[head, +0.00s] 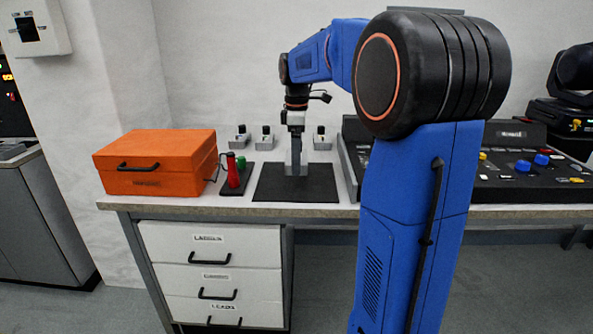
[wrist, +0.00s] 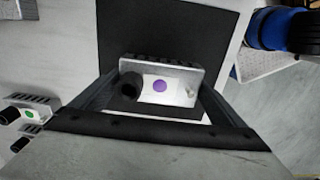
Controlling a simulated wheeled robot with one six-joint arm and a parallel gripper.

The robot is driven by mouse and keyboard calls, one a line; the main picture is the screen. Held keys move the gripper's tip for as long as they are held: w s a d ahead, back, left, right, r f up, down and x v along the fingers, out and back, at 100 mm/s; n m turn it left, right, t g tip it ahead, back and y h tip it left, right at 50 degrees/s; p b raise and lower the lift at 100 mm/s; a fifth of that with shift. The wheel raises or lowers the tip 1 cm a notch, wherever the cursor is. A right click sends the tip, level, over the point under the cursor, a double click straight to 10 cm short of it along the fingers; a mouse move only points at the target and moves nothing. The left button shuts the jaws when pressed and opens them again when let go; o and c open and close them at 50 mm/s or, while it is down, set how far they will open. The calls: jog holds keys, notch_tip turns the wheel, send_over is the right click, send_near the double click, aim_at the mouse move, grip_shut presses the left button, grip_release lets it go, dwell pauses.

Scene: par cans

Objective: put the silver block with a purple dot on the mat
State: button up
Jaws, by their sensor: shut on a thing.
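The silver block with a purple dot (wrist: 160,88) is between the two fingers of my gripper (wrist: 160,100) in the wrist view. The block has a black knob on its left side and dark ribs along one edge. My gripper is shut on it. The black mat (wrist: 190,25) lies beneath the block in the wrist view. In the head view my gripper (head: 295,168) points down over the mat (head: 318,190), with the block low at its fingers. I cannot tell whether the block touches the mat.
An orange case (head: 155,160) and a small tray with red and green items (head: 235,175) stand left of the mat. A control console (head: 500,165) stands to the right. Several similar silver blocks (head: 267,140) stand behind; one has a green dot (wrist: 30,114).

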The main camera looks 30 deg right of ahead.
jog(key=shift+f, duration=2.1)
jog(key=shift+f, duration=0.1)
jog(key=o, duration=1.2)
notch_tip(320, 180, up, 12)
jog(key=shift+r, duration=0.1)
jog(key=s+a+f+m+t, duration=0.1)
jog(key=s+a+f+m, duration=0.2)
jog(key=s, duration=0.7)
jog(key=s+a+f+m+t, duration=0.2)
jog(key=s+a+f+m, duration=0.2)
jog(key=s+a+f, duration=0.3)
jog(key=s+a+f+m+t, duration=0.1)
jog(key=s+a+f+m, duration=0.3)
jog(key=s+f, duration=0.4)
jog(key=s+a, duration=0.1)
jog(key=s, duration=0.4)
jog(key=shift+s+a+f+t, duration=0.15)
jog(key=shift+a+f+t, duration=0.1)
jog(key=shift+a+t, duration=0.15)
